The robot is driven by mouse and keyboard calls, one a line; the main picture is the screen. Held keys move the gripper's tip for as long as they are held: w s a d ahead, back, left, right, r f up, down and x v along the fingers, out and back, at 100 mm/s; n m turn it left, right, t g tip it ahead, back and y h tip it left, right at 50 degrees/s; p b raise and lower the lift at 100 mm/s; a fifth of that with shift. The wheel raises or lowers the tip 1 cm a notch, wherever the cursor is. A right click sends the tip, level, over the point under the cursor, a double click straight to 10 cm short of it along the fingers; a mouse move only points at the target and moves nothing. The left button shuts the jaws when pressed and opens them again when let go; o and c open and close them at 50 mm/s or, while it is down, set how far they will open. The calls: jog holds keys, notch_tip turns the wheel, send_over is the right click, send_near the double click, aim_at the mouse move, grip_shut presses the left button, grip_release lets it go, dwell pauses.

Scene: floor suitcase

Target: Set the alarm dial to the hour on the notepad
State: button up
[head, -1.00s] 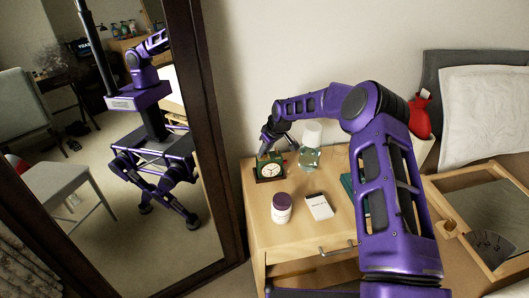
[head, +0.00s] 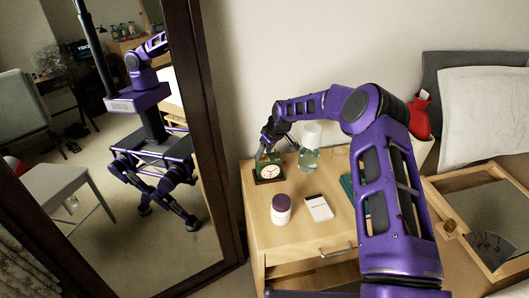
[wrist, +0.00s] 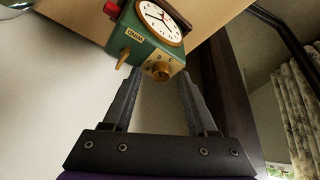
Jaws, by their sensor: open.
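The green alarm clock (head: 270,171) with a round white face stands at the back left of the wooden nightstand.
A jar with a purple lid (head: 281,209) stands left of the notepad. A glass vessel (head: 309,158) stands at the back, right of the clock. A tall mirror (head: 211,140) is close on the left. A bed tray (head: 485,215) lies at the right.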

jog(key=shift+r, duration=0.1)
jog(key=p+v, duration=0.2)
jog(key=v, duration=1.5)
jog(key=shift+s, duration=0.15)
jog(key=shift+d, duration=0.1)
